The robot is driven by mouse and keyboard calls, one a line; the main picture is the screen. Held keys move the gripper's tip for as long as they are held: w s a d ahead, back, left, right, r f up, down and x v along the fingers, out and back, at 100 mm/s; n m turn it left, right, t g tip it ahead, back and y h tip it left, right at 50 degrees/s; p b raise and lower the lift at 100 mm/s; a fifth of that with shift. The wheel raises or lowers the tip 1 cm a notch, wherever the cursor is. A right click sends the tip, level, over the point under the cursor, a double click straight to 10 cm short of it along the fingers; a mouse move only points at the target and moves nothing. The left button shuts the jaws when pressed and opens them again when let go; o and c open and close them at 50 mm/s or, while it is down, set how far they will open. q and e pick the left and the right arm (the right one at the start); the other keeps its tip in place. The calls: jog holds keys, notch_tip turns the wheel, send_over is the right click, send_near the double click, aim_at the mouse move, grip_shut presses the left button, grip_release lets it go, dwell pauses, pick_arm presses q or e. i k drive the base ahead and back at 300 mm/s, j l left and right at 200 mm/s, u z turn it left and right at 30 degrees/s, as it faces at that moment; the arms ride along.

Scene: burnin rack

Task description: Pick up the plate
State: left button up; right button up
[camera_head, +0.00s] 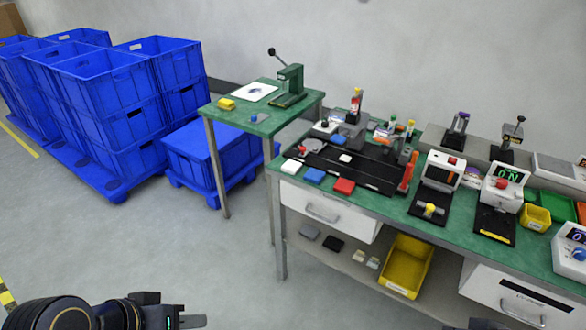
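A flat white sheet or plate (255,92) lies on the small green table. I cannot tell which is the task's plate. My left gripper (178,314) is low at the bottom left, away from both tables; nothing is visible in it, and its finger gap is unclear. A dark sliver (484,324) at the bottom edge may be my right gripper.
Stacked blue crates (120,105) stand at the left, with a low blue crate (200,155) beside the small table (275,121). The lower shelf holds a yellow bin (405,265) and several flat pieces. A hand press (290,85) stands on the small table. Floor at centre left is clear.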

aim_at(291, 167)
jog(key=i+j+u, duration=0.35)
jog(key=i, duration=0.45)
jog(key=i+u, duration=0.4)
jog(key=i, duration=0.35)
